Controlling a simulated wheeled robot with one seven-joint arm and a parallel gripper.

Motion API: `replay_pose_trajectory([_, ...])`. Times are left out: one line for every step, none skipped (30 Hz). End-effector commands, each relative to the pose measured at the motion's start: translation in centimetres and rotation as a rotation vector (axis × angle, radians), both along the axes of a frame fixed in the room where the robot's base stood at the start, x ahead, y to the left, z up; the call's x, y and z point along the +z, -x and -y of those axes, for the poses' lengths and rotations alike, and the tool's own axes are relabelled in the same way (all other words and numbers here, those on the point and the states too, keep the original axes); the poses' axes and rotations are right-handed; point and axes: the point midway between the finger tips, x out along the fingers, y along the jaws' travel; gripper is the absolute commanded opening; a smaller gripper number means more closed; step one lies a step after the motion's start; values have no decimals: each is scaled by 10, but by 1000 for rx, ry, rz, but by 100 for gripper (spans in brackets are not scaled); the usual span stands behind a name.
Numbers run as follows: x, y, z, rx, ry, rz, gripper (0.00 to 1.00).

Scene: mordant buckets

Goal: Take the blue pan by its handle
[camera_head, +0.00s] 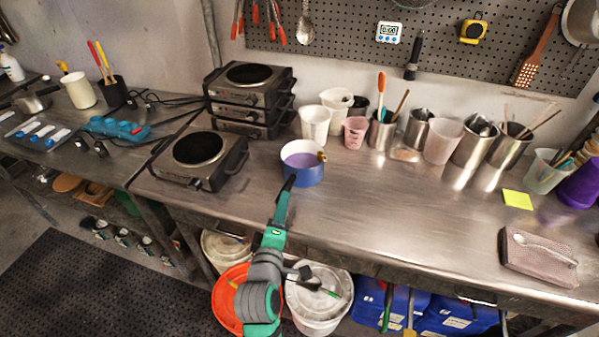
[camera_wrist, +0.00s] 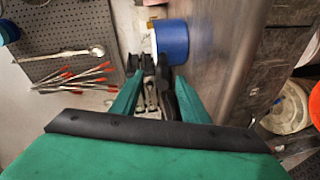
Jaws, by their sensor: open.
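The blue pan (camera_head: 302,176) stands on the steel bench, with purple liquid inside. A small yellow-brown and dark piece shows at its right rim; I cannot tell whether this is the handle. In the wrist view the pan's blue side (camera_wrist: 173,41) is just beyond the fingertips, slightly right of centre. My gripper (camera_head: 289,184), with green fingers and black tips, reaches to the pan's near side in the head view and overlaps its wall. In the wrist view my gripper (camera_wrist: 149,66) is open, with no handle clearly visible between its tips. Whether it touches the pan is unclear.
A hot plate (camera_head: 199,152) and a stack of hot plates (camera_head: 247,88) stand left of the pan. A white cup (camera_head: 315,122), a pink cup (camera_head: 355,132) and several metal containers stand behind and right. The bench is clear in front of those, left of the folded cloth (camera_head: 538,257).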

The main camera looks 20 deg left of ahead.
Motion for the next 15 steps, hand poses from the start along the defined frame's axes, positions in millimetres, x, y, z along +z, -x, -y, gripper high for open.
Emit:
replay_pose_trajectory([-1,-6,-1,-1,1,0,41])
replay_pose_trajectory([-1,-11,-2,-1,2,0,41])
replay_pose_trajectory([-1,-17,-2,-2,2,1,41])
replay_pose_trajectory([-3,-22,-3,-2,2,1,41])
replay_pose_trajectory([-3,-26,-3,-2,1,1,41])
replay_pose_trajectory([-4,-32,-4,-2,1,1,41])
replay_pose_trajectory([-5,-36,-5,-1,1,0,41])
replay_pose_trajectory([-6,-39,-5,-1,1,0,41])
replay_pose_trajectory([-6,-43,-7,1,1,0,41])
replay_pose_trajectory([-7,-45,-8,2,1,0,41])
replay_pose_trajectory([-7,-47,-9,3,0,1,41])
replay_pose_trajectory([-7,-48,-10,5,0,0,41])
replay_pose_trajectory([-8,-49,-11,6,0,0,41])
replay_pose_trajectory([-8,-51,-11,6,0,0,41])
replay_pose_trajectory([-9,-53,-12,6,1,1,41])
